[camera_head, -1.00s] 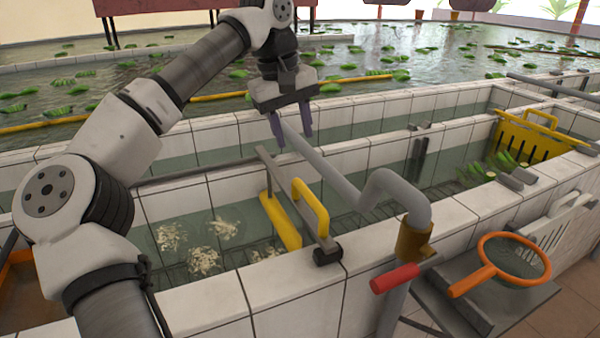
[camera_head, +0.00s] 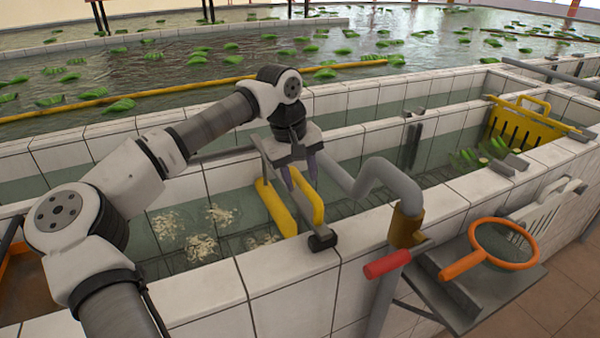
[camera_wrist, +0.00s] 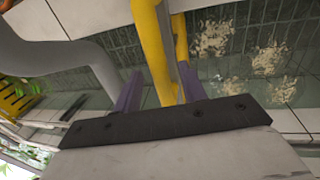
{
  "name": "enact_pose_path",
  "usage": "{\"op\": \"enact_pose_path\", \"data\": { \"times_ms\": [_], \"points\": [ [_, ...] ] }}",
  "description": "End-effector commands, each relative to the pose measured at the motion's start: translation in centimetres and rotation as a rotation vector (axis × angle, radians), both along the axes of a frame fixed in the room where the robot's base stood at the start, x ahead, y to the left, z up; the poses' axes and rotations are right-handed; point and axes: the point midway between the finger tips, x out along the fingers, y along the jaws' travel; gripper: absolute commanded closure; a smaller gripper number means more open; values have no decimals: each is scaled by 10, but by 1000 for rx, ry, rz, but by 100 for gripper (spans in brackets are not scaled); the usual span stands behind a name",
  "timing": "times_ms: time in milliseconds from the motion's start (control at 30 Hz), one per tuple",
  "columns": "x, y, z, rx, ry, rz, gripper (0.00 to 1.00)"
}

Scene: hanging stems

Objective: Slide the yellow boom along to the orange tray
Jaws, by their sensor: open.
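The yellow boom (camera_head: 277,208) lies across the channel, its raised yellow handle (camera_head: 308,196) beside a grey bar. In the wrist view the yellow handle (camera_wrist: 150,40) shows between and beyond the purple fingers. My gripper (camera_head: 300,178) is open, pointing down at the handle; it also shows in the wrist view (camera_wrist: 160,76). I cannot tell whether the fingers touch the handle. An orange tray (camera_head: 22,290) is partly visible at the left edge, largely hidden by my arm.
Pale clumps (camera_head: 203,247) float left of the boom. A bent grey pipe (camera_head: 385,172) with a red handle (camera_head: 387,263) stands close on the right. An orange-rimmed net (camera_head: 505,244) lies farther right. White tiled walls edge the channel.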

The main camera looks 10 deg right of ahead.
Motion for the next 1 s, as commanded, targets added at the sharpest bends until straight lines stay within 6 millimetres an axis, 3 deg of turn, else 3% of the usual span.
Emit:
{"op": "enact_pose_path", "data": {
  "times_ms": [233, 533, 1000],
  "points": [
    [0, 0, -1, 0, 0, 0, 60],
    [0, 0, 0, 0, 0, 0, 99],
    [0, -1, 0, 0, -1, -1, 100]
  ]
}}
